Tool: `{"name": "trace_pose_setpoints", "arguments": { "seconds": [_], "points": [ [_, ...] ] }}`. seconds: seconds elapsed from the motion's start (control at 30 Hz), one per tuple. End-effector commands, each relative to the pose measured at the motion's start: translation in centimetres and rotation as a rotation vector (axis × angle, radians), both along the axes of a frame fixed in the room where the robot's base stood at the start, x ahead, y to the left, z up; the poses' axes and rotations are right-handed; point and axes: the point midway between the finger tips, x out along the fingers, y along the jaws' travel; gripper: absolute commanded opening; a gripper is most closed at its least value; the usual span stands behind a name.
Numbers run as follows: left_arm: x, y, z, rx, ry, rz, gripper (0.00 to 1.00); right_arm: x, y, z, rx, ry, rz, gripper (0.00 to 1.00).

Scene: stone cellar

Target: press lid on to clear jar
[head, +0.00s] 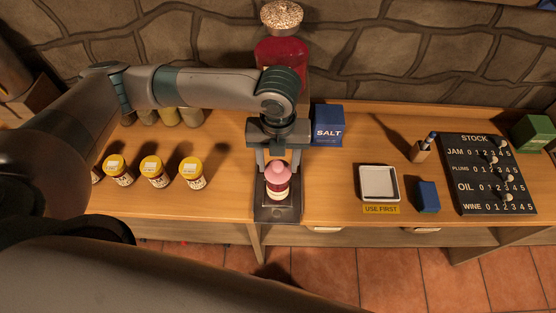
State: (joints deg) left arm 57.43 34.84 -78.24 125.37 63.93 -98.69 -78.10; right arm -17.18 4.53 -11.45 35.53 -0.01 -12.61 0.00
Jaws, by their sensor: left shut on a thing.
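A small jar (278,192) with a pale band and a dark lower part stands upright on a dark slab (278,213) at the front middle of the bench. A rounded pink lid (278,173) is at the jar's top; I cannot tell whether it is seated or only resting there. My left gripper (278,168) comes down from above, with its two fingers on either side of the pink lid, shut on it. Much of the jar's upper part is hidden by the lid. My right gripper is not in view.
A large red jar (281,53) stands behind my left arm, and a blue salt box (328,126) right of the gripper. Yellow-lidded jars (153,171) stand left. A white tray (379,183), blue block (428,196) and stock board (488,174) lie right. Bench between jar and tray is clear.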

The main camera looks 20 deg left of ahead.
Motion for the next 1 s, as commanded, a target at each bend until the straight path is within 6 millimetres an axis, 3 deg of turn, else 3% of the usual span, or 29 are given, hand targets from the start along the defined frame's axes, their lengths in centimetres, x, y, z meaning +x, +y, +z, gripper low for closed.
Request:
{"name": "trace_pose_setpoints", "arguments": {
  "seconds": [1.0],
  "points": [
    [0.03,0.01,-0.03,0.0,0.0,0.0,0.3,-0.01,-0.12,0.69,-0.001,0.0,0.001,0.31]
  ]
}}
